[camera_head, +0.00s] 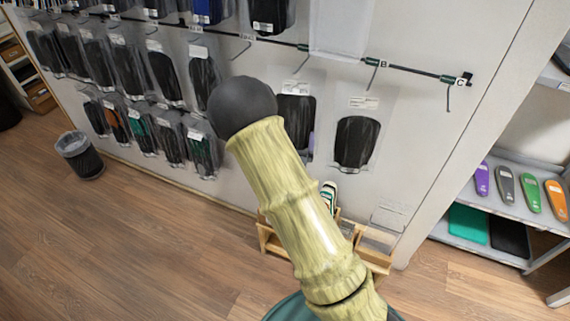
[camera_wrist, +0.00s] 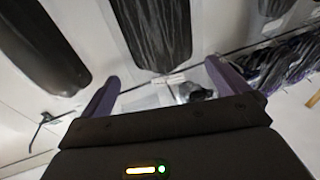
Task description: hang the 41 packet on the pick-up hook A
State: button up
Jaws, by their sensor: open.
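In the wrist view my gripper (camera_wrist: 162,72) is open, its two purple fingers apart. A white packet label (camera_wrist: 168,80) and clear plastic show between the fingers; I cannot tell whether they touch. A dark insole packet (camera_wrist: 155,35) lies just beyond. In the head view my arm hides the gripper. Small tags sit on the dark rail: B (camera_head: 383,64) and C (camera_head: 463,80) are readable, and a blurred tag farther left (camera_head: 248,37), with a hook (camera_head: 240,50) below it, may be A. Packet numbers are too small to read, so I cannot tell which is 41.
Packets hang in rows on the left of the wall panel, and another packet (camera_head: 357,140) hangs right of my arm. A wooden rack (camera_head: 268,238) stands low by the wall. A bin (camera_head: 80,157) is at left, and shelves with coloured insoles (camera_head: 510,205) at right.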

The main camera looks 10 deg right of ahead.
jog(key=r+b+v, duration=0.1)
jog(key=v, duration=0.7)
jog(key=shift+s+f, duration=0.35)
jog(key=shift+f, duration=0.1)
jog(key=shift+a, duration=0.1)
jog(key=s+d+r+n+g+y+p, duration=0.1)
jog(key=s+r+n+g+y+p, duration=0.1)
jog(key=s+g, duration=0.5)
jog(key=s+d+r+n+g+y+p, duration=0.2)
jog(key=s+r+g+y+p, duration=0.2)
jog(key=s+r+g+p, duration=0.3)
jog(key=shift+s+d+g+y, duration=0.2)
jog(key=shift+s+g+y, duration=0.2)
jog(key=shift+s+g, duration=0.35)
